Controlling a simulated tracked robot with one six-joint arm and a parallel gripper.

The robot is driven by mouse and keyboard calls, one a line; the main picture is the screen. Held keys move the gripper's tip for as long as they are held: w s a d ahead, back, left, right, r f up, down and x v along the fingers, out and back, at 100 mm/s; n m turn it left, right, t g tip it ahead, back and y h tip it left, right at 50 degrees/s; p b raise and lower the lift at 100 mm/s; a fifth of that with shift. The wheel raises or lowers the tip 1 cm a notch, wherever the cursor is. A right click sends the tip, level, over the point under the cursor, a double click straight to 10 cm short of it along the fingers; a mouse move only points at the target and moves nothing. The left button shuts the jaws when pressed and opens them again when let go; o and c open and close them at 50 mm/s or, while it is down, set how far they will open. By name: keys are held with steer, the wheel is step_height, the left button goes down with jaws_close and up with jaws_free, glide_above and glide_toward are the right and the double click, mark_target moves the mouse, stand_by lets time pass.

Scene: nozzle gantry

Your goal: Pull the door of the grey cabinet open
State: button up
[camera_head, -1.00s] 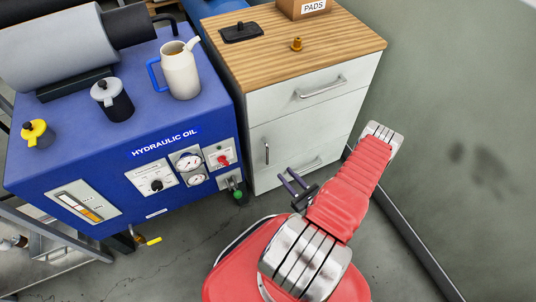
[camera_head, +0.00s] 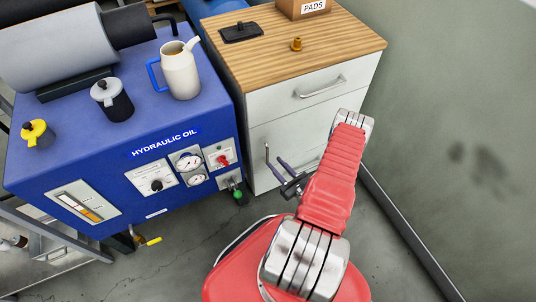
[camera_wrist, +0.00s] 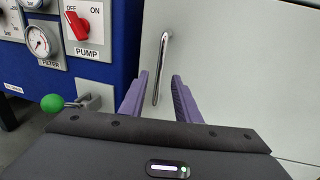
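The pale grey cabinet (camera_head: 265,104) with a wooden top stands right of the blue hydraulic unit. Its door (camera_wrist: 225,60) looks shut and carries an upright chrome bar handle (camera_wrist: 160,70), which also shows in the head view (camera_head: 267,151). My gripper (camera_wrist: 160,88) is open, with one purple finger on each side of the handle's lower part as seen in the wrist view. Gaps show between fingers and bar; I cannot tell how deep the bar lies between the fingertips. In the head view my gripper (camera_head: 281,166) is at the door front, and my red arm hides the cabinet's lower right.
The blue hydraulic unit (camera_head: 85,165) stands close on the left, with a red pump switch (camera_wrist: 77,25) and a green-knobbed valve (camera_wrist: 53,103) near my gripper. A drawer handle (camera_head: 320,88) is above the door. A wall (camera_head: 450,120) bounds the right; floor is clear in front.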

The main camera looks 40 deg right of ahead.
mark_target(267, 154)
steer(key=w, duration=0.7)
steer(key=shift+w+d, duration=0.1)
steer(key=shift+d, duration=0.25)
steer(key=shift+c, duration=0.2)
jaws_close()
